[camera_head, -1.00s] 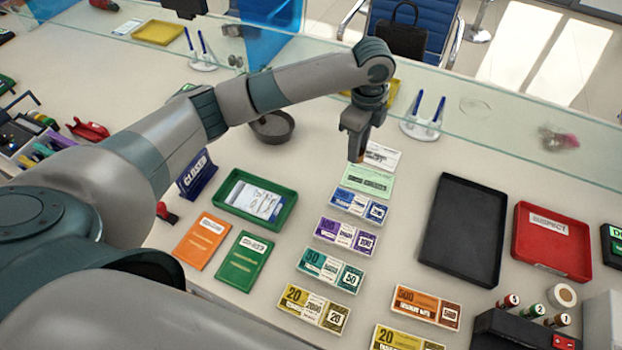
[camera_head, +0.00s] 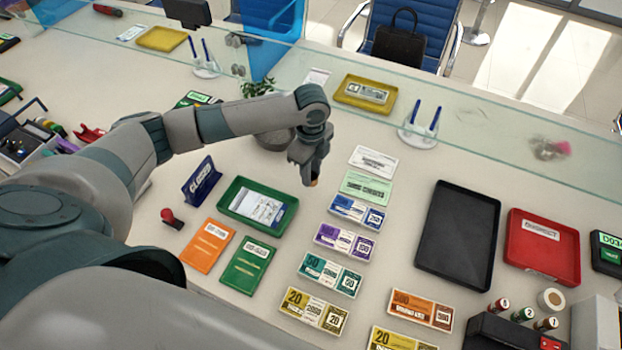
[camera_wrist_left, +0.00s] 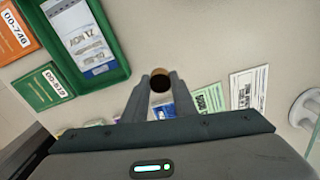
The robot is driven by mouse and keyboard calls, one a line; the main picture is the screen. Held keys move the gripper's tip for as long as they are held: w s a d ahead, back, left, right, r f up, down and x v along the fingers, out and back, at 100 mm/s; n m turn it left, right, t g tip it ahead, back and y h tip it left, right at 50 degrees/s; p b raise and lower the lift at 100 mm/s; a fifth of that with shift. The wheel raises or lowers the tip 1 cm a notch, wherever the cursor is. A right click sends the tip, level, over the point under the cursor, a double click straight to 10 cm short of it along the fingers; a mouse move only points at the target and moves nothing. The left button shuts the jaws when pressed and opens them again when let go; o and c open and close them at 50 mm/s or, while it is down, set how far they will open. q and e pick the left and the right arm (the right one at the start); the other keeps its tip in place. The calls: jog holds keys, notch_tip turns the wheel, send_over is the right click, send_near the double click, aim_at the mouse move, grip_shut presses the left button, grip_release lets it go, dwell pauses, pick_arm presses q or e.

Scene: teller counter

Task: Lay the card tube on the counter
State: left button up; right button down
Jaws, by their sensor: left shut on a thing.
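My left gripper (camera_head: 309,176) is shut on the card tube (camera_wrist_left: 160,81), which shows in the left wrist view as a brown ring with a dark hollow end between the fingertips. In the head view only a small brown-orange end of the card tube (camera_head: 313,183) shows below the fingers; the rest is hidden by the gripper. The gripper is over the counter (camera_head: 300,215), between the green tray and the blue note stack. I cannot tell how far the tube is above the counter. My right gripper is not in view.
A green tray (camera_head: 228,207) is left of the gripper, a dark round bowl (camera_head: 275,140) behind it. Note stacks, such as the blue one (camera_head: 357,212), run down the right. A black tray (camera_head: 458,275) and red tray (camera_head: 543,275) lie farther right. A glass screen (camera_head: 480,120) stands behind.

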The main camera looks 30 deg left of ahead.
pick_arm(q)
notch_tip(320, 180, down, 3)
jog(key=shift+f+p, duration=0.15)
jog(key=shift+p, duration=0.65)
jog(key=shift+f, duration=0.35)
jog(key=o, duration=1)
jog(key=shift+f, duration=0.1)
notch_tip(320, 180, up, 12)
jog(key=b, duration=0.2)
jog(key=shift+b, duration=0.3)
